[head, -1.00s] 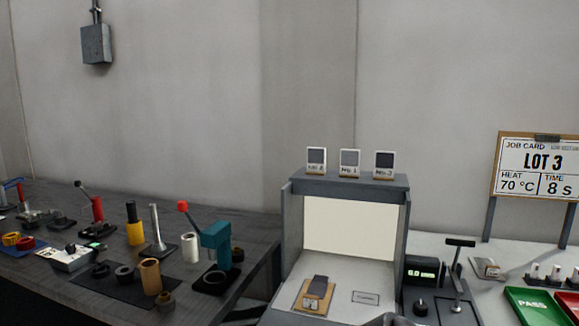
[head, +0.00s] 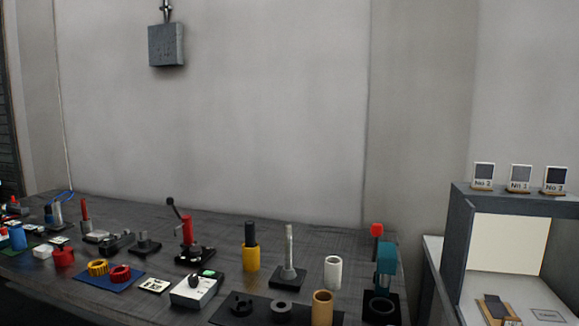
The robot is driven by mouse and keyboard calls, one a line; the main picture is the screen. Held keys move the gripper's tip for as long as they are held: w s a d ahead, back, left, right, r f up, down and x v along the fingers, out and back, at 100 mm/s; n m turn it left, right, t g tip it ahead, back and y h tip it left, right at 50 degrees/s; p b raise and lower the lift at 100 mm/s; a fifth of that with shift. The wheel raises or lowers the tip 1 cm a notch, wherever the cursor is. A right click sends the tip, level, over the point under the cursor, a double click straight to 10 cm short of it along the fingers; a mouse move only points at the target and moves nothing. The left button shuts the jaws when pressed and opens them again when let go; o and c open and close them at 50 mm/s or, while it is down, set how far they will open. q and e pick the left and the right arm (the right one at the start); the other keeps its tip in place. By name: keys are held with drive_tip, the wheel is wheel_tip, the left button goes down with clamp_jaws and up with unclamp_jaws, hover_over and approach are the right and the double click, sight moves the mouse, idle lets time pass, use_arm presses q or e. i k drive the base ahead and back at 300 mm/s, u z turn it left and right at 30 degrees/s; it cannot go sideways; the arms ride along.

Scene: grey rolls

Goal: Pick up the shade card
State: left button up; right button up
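Three small shade cards stand upright in a row on top of the grey viewing booth (head: 461,225) at the right: a left card (head: 484,175), a middle card (head: 520,178) and a right card (head: 556,179). Each has a white border, a grey patch of its own darkness and a number label too small to read surely. Inside the booth, a dark grey piece lies on a tan board (head: 507,313), cut by the bottom edge. Neither of my grippers is in the head view.
A long dark bench (head: 30,285) carries several tools: a red lever press (head: 188,240), a yellow cylinder (head: 251,257), a metal post (head: 289,250), a teal press (head: 385,260). A white box with a knob (head: 197,290) is near its front. A gap separates bench and booth.

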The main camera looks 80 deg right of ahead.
sight(555, 176)
drive_tip(key=z, duration=1.85)
